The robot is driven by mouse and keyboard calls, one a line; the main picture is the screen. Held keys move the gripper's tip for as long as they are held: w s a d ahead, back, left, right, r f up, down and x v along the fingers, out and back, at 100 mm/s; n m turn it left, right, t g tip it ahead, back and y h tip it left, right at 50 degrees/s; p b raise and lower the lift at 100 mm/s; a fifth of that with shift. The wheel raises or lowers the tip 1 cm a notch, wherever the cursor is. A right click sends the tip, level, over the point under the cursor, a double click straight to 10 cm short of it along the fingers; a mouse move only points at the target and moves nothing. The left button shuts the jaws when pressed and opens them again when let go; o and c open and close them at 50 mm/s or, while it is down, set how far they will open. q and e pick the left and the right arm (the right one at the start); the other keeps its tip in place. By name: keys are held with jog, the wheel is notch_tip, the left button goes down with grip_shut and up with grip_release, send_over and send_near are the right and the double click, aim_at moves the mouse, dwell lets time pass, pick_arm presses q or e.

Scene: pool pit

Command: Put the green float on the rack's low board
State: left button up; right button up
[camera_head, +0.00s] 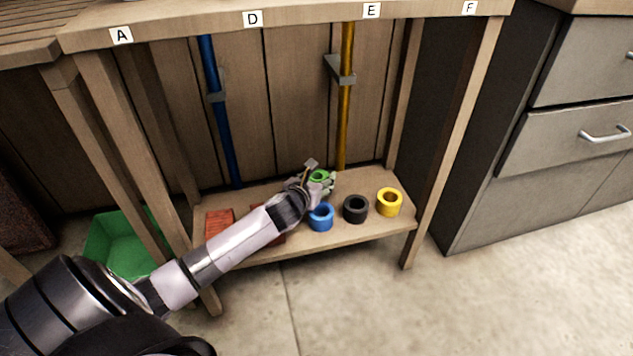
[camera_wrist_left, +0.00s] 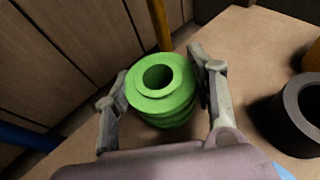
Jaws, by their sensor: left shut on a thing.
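The green float (camera_wrist_left: 172,103) is a ribbed ring with a hole in its top. It stands upright between the fingers of my left gripper (camera_wrist_left: 160,97), which is shut on it. In the head view the float (camera_head: 319,176) shows partly behind my left gripper (camera_head: 321,183), over the back part of the rack's low board (camera_head: 300,246). I cannot tell whether the float's underside touches the board. My right gripper is in neither view.
On the low board stand a blue ring (camera_head: 321,217), a black ring (camera_head: 355,209) and a yellow ring (camera_head: 390,202). A red-brown block (camera_head: 219,222) lies at its left. A blue pole (camera_head: 220,120) and a yellow pole (camera_head: 346,110) rise behind. A green bin (camera_head: 122,246) stands left.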

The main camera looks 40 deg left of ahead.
pick_arm(q)
jog(key=shift+f, duration=0.1)
jog(key=o, duration=1.2)
jog(key=shift+o, duration=0.2)
